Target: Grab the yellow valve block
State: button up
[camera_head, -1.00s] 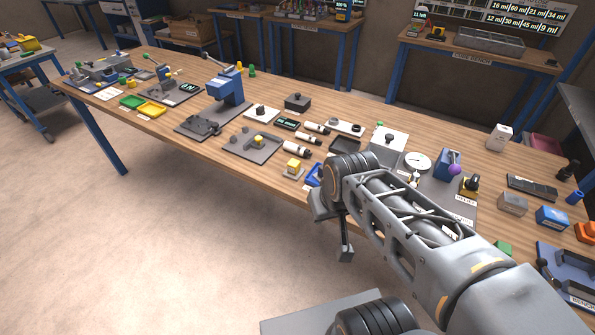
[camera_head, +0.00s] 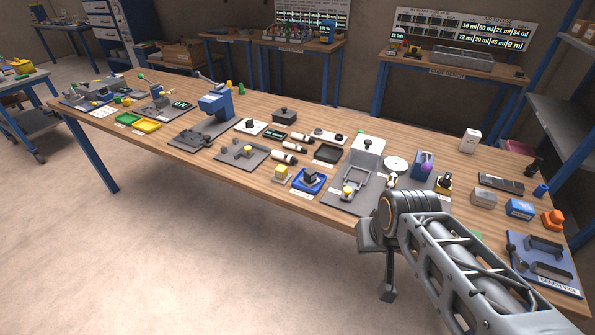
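A small yellow block (camera_head: 281,172), which looks like the yellow valve block, sits on a pale base near the bench's front edge, left of a blue tray (camera_head: 309,180) holding a dark block. Other small yellow parts are on the bench, one on a grey fixture plate (camera_head: 349,195) and a yellow-and-black one (camera_head: 443,182) to the right. My gripper (camera_head: 386,285) hangs in front of the bench edge, right of the yellow block and well apart from it. It is seen from the side, so its opening is unclear. Nothing shows in it.
The wooden bench (camera_head: 240,175) is crowded with fixtures. A blue press (camera_head: 216,104) stands left of the yellow block, and white cylinders (camera_head: 284,158) lie behind it. A blue vise plate (camera_head: 545,262) is at the right. The floor before the bench is clear.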

aim_at(281, 176)
jog(key=z, duration=0.1)
jog(key=i, duration=0.65)
jog(key=u, duration=2.75)
